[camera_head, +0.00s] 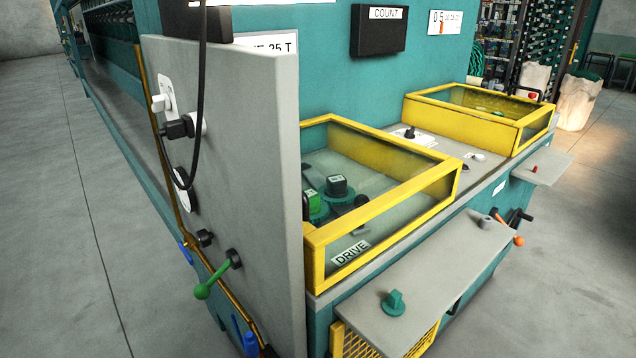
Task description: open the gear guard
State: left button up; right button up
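A yellow-framed guard with clear panels (390,210) stands on the machine's side deck, with a DRIVE label (350,253) on its front panel. Green and dark gear-like parts (325,195) show inside it. Its frame sits down on the deck and looks closed. A dark piece like a handle (305,206) shows at its left end, partly behind the grey panel. A second yellow-framed guard (515,136) stands farther back on the right, also down, with a black handle-like bar (515,92) at its top. Neither of my grippers is in view.
An upright grey panel (250,150) with knobs, a black cable and a green-ball lever (215,280) stands left of the near guard. A grey shelf (425,290) with a green knob (393,303) juts out in front. Open floor lies at the right.

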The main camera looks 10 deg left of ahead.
aim_at(316, 238)
jog(key=k+l, duration=0.1)
jog(key=l, duration=0.6)
jog(key=k+l+z, duration=0.15)
jog(key=l, duration=0.5)
